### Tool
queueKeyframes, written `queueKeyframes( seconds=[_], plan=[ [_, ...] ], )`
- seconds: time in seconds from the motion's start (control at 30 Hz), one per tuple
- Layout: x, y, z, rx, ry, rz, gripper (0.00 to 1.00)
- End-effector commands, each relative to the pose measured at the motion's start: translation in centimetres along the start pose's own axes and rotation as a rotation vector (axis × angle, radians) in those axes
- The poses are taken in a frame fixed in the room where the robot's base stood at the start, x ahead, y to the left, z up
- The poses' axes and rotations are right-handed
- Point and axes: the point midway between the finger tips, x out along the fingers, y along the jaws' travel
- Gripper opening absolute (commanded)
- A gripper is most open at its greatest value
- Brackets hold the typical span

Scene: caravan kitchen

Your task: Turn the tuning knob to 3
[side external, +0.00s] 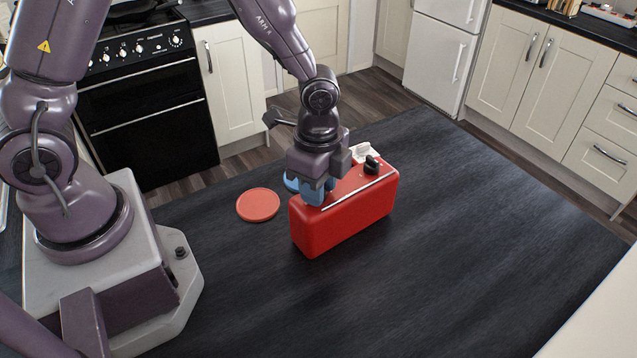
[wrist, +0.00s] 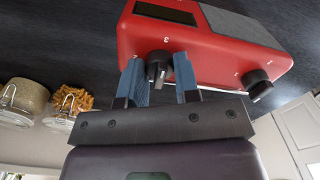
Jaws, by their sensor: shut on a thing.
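A red radio (side external: 345,215) stands on the dark tabletop in the side view, and its control face fills the top of the wrist view (wrist: 215,55). My gripper (side external: 318,192) is over the radio's near-left end. In the wrist view its blue fingers (wrist: 160,78) are on either side of a black knob (wrist: 158,70) and shut on it. A white 3 is printed just above this knob. The fingers partly hide the knob, and I cannot read its exact setting. A second black knob (wrist: 258,84) is free at the right, and it also shows in the side view (side external: 372,165).
A flat coral disc (side external: 258,205) lies left of the radio. A small white object (side external: 364,152) is behind the radio. The tabletop (side external: 480,230) is clear to the right. Jars (wrist: 22,100) show in the wrist view.

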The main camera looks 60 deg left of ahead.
Motion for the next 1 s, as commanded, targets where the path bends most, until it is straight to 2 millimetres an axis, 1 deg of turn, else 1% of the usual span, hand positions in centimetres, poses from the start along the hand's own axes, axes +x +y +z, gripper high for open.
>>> queueKeyframes(
  seconds=[0.17,0.2,0.3,0.57,0.67,0.77,0.87,1.0],
  plan=[
    [0.0,0.0,0.0,-0.001,0.000,0.000,0.06],
    [0.0,0.0,0.0,-0.001,0.000,0.000,0.34],
    [0.0,0.0,0.0,-0.001,0.000,0.000,0.56],
    [0.0,0.0,0.0,-0.002,0.000,0.000,0.56],
    [-0.5,-0.1,0.0,-0.002,0.002,-0.002,0.56],
    [-1.8,-0.1,-0.1,-0.002,0.003,-0.005,0.56],
    [-3.8,-0.1,0.0,-0.003,0.003,-0.007,0.56],
    [-7.1,-0.1,0.0,-0.004,0.004,-0.007,0.56]
  ],
)
